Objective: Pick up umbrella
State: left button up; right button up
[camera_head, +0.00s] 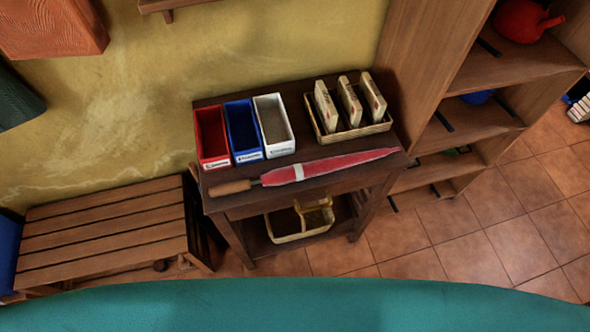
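A closed red umbrella (345,162) with a white band and a brown wooden handle lies along the front of a dark wooden table (285,198). Its handle points left and its red end reaches toward the table's right edge. Nothing touches it from above. Neither of my grippers shows in the head view.
Red, blue and white bins (273,125) and a basket with several packets (348,109) stand behind the umbrella. A slatted bench (105,232) is at left, a wooden shelf (440,75) at right. A lower shelf holds baskets (300,222). Tiled floor (490,235) is clear at right.

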aim_at(297, 172)
jog(key=l+u, duration=0.15)
jog(key=u, duration=1.25)
jog(key=k+l+u, duration=0.25)
jog(key=k+l, duration=0.2)
jog(key=i, duration=0.4)
